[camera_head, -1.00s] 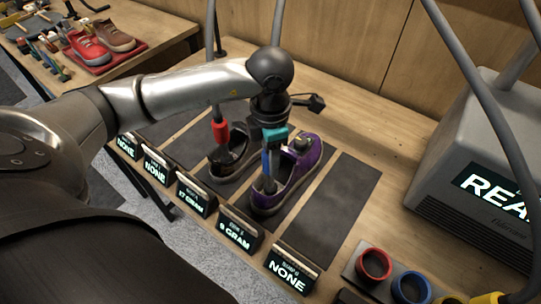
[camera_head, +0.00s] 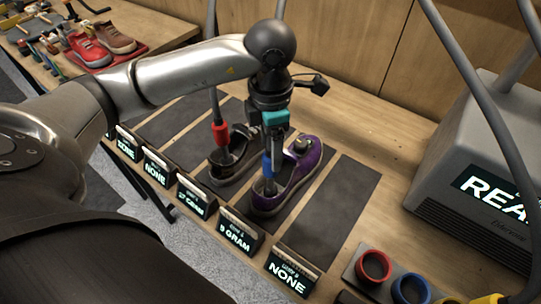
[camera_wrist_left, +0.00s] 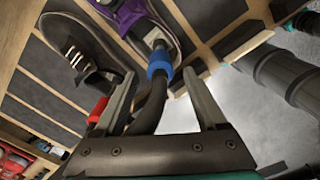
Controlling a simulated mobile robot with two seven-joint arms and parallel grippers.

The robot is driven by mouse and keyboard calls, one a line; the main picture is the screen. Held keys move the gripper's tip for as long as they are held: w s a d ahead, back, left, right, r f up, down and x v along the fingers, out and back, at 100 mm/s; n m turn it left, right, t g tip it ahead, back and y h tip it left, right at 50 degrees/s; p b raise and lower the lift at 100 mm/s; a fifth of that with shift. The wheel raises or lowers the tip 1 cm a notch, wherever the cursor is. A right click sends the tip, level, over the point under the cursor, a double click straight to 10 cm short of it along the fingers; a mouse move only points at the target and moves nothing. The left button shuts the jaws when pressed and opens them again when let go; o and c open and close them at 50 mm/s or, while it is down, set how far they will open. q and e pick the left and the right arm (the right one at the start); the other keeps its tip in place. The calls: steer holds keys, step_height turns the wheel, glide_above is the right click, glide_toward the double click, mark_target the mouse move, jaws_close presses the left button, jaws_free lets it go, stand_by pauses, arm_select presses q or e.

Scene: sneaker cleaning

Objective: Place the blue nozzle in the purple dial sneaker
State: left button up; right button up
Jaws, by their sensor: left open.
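The purple dial sneaker (camera_head: 307,158) stands on a dark mat, with a grey dial on its top. The blue nozzle (camera_head: 267,168) stands in the sneaker's opening, its metal tip down inside. In the left wrist view the blue nozzle (camera_wrist_left: 159,70) sits on a dark hose that passes between the fingers. The purple sneaker (camera_wrist_left: 128,14) shows at the top of that view. My left gripper (camera_wrist_left: 160,98) is open, its fingers apart on either side of the hose; in the head view it (camera_head: 272,150) is just above the nozzle. My right gripper is not in view.
A dark sneaker (camera_head: 228,165) with a red nozzle (camera_head: 221,132) in it stands to the left. Label stands (camera_head: 238,232) line the front edge. A grey machine (camera_head: 480,150) and coloured ring holders (camera_head: 373,266) are at right. The rightmost mat (camera_head: 340,208) is empty.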

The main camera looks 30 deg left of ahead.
arm_select(q)
step_height(320, 180, up, 8)
steer(key=shift+f, duration=0.1)
